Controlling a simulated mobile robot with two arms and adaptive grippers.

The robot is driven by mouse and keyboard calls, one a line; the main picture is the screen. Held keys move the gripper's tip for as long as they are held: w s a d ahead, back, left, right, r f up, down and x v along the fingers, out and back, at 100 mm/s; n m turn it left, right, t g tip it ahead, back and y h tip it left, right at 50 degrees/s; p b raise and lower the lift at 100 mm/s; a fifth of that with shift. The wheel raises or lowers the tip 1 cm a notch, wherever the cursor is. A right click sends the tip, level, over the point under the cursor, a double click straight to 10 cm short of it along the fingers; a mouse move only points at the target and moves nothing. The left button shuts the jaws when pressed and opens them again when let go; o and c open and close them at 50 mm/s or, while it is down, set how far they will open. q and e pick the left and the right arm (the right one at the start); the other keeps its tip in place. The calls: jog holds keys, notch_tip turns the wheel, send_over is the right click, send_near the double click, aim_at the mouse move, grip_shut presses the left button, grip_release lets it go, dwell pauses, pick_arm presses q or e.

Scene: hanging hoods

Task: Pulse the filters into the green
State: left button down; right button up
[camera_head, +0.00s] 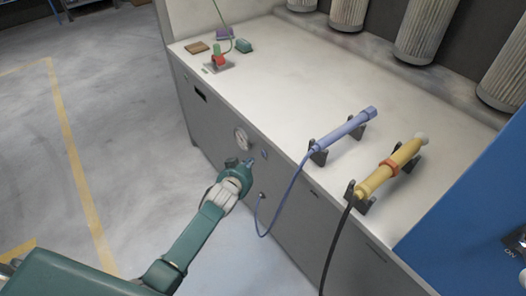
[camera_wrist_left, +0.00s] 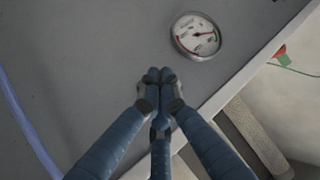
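A round white gauge (camera_head: 241,137) is set in the grey front of the cabinet. In the left wrist view the gauge (camera_wrist_left: 197,37) has a red arc and a small green part; its needle points roughly right, exact reading too small to tell. Several pale pleated filters (camera_head: 426,32) hang at the back right above the bench. My left gripper (camera_head: 251,163) is in front of the cabinet, just below the gauge in the head view. In the wrist view its fingertips (camera_wrist_left: 160,74) are together, with nothing visible between them. My right gripper is not in view.
A blue tool (camera_head: 343,134) and a yellow tool (camera_head: 389,170) rest in dark holders on the bench (camera_head: 290,75); their hoses hang down the front. A small red-and-green item (camera_head: 218,57) stands at the far left end. A blue panel (camera_head: 470,200) is at right.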

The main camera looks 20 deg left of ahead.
pick_arm(q)
jog(key=shift+s+a+p, duration=0.45)
jog(key=shift+s+a, duration=0.3)
jog(key=shift+s, duration=0.2)
jog(key=s+f+g, duration=0.6)
jog(key=s+f, duration=1.7)
jog(key=f, duration=0.2)
jog(key=s+f+g, duration=0.1)
jog(key=s+f, duration=0.3)
jog(key=s, duration=0.7)
jog(key=s+f+g, duration=0.2)
jog(key=s+f, duration=0.1)
jog(key=s, duration=0.8)
jog(key=s+f+g, duration=0.2)
jog(key=s+f, duration=0.2)
jog(key=s, duration=0.7)
jog(key=shift+s+a+f, duration=0.15)
jog(key=shift+a+f, duration=0.2)
